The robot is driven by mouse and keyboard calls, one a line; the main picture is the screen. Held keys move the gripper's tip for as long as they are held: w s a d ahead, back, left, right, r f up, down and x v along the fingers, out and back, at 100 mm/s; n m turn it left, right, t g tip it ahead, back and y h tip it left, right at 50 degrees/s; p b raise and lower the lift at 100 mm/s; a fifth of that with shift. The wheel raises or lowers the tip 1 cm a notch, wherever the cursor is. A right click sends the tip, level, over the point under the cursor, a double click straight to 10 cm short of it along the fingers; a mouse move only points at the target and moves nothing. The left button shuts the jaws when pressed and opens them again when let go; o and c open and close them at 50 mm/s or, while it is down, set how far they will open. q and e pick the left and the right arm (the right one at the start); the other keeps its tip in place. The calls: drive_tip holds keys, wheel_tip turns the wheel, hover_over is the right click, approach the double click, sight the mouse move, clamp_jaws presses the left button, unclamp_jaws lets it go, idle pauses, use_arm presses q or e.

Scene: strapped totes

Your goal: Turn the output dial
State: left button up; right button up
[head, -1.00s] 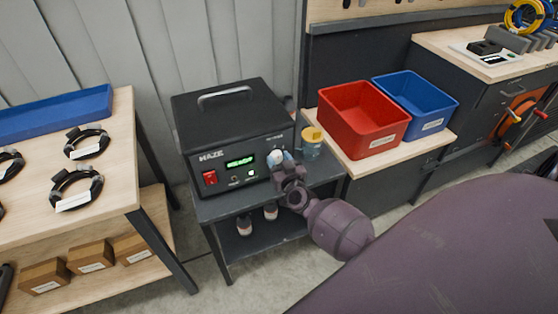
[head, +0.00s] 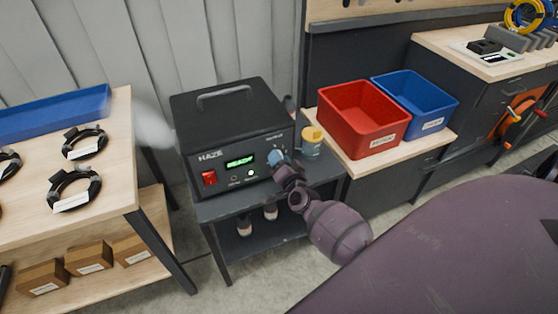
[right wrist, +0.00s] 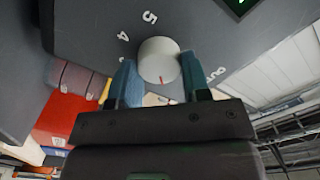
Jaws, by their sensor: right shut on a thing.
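The black haze machine (head: 235,130) stands on a dark cart, its lit green display reading READY. The output dial (right wrist: 158,58) is a round pale knob with a red mark on its lower edge in the right wrist view; the numbers 5 and 4 show to its left and part of the word output to its right. My right gripper (right wrist: 160,70) has one blue finger on each side of the dial and is shut on it. My left gripper is not in view.
A red rocker switch (head: 209,178) is on the machine's front. A yellow-capped jar (head: 311,145) stands close to the right gripper. Red (head: 362,120) and blue (head: 416,100) bins sit on the right bench. A pale blurred patch (head: 152,125) hangs left of the machine.

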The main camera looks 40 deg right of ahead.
drive_tip(key=shift+f+m+b, duration=0.15)
drive_tip(key=shift+m+b, duration=0.3)
drive_tip(key=shift+m, duration=1.65)
drive_tip(key=shift+f+m+b, duration=0.1)
drive_tip(key=shift+m+b, duration=0.35)
drive_tip(key=shift+m, duration=1.65)
drive_tip(key=o, duration=0.9)
drive_tip(key=shift+r, duration=0.1)
drive_tip(key=shift+s, duration=0.15)
